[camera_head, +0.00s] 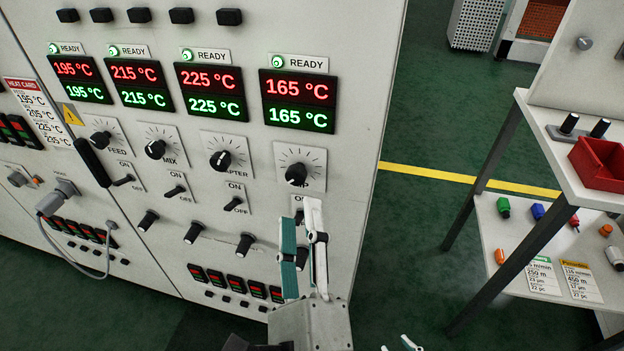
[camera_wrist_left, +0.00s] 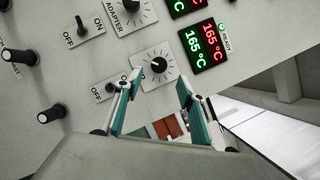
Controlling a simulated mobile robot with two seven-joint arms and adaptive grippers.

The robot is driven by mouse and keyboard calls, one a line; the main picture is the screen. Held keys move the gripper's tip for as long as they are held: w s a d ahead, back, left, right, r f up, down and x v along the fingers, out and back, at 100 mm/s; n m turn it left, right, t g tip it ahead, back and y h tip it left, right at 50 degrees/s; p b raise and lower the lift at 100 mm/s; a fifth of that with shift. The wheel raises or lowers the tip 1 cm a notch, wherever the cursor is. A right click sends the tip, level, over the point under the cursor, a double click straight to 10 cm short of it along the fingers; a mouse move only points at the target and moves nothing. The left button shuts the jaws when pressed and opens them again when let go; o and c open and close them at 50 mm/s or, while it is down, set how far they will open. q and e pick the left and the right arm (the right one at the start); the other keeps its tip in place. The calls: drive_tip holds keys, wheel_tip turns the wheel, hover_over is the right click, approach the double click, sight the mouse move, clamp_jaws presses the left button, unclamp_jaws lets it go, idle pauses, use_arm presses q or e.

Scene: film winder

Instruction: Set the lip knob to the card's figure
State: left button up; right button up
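The lip knob (camera_head: 296,174) is a black dial on a white scale plate at the right end of the knob row; its label is partly covered. It also shows in the left wrist view (camera_wrist_left: 158,66). The display above it (camera_head: 298,101) reads 165 °C in red and green, with a READY lamp lit. My left gripper (camera_head: 301,214) is open and empty, just below the knob, fingers apart. My right gripper (camera_head: 404,344) barely shows at the bottom edge.
Three other dials, including the adapter knob (camera_head: 220,160), sit left of the lip knob, with ON/OFF switches (camera_head: 236,203) below. A grey cable (camera_head: 75,265) loops at left. A shelf table (camera_head: 537,205) with a red bin (camera_head: 600,165) stands right; green floor lies between.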

sight(296, 181)
use_arm(q)
drive_tip(key=p+x, duration=0.1)
drive_tip(key=x, duration=0.5)
drive_tip(key=shift+w, duration=0.85)
drive_tip(key=c, duration=1.1)
